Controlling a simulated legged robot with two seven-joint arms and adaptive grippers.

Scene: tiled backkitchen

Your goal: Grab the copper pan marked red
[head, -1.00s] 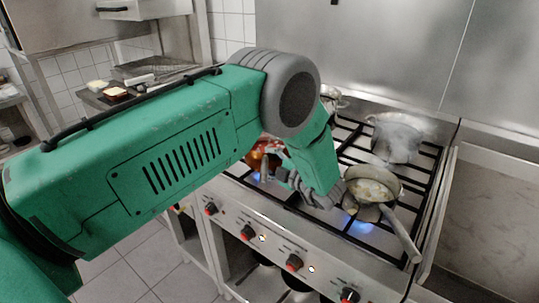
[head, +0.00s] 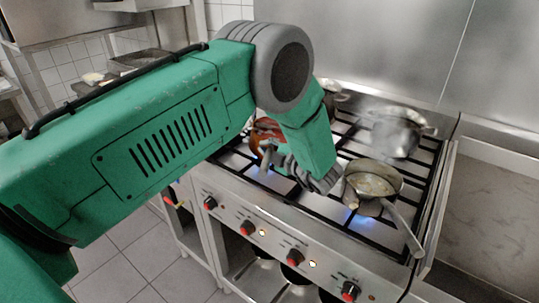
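The copper pan (head: 266,127), reddish-orange with red contents showing, is at the left part of the stove, largely hidden behind my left arm. My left gripper (head: 275,158) is at the pan's near side and looks shut on it, though the arm and the small size hide the exact contact. The pan appears raised a little above the burner grate. A red mark cannot be made out clearly. My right gripper is not in view.
A grey saucepan (head: 373,180) with pale food stands over a lit burner, its handle pointing front right. A steaming pot (head: 397,134) is behind it, and another pot (head: 331,97) is at the back. Red knobs (head: 247,227) line the stove front.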

